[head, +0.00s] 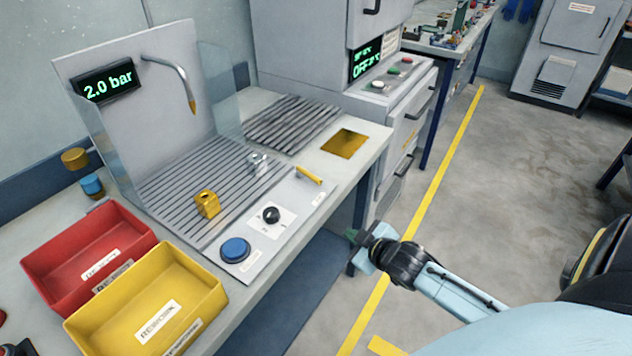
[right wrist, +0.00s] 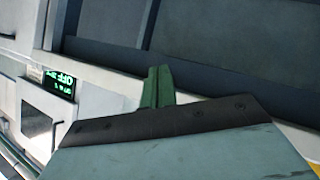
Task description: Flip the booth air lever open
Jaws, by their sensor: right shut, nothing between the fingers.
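The booth (head: 150,85) stands on the bench at the left, with a display (head: 108,83) reading 2.0 bar. A small yellow lever (head: 309,175) lies on the booth's front panel at its right end; it looks like the air lever. A black knob (head: 271,214) and a blue button (head: 235,249) are on the same panel. My right gripper (head: 353,238) is out in front of the bench edge, to the right of and below the lever, apart from it. Its green fingers (right wrist: 157,87) are shut and empty in the right wrist view. My left gripper is not in view.
A yellow bin (head: 195,278) and a red bin (head: 60,239) stand at the front left. A brass block (head: 207,203) and a metal part (head: 257,163) sit on the slatted grate. A grey machine (head: 300,45) with an OFF display stands behind. The floor at right is clear.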

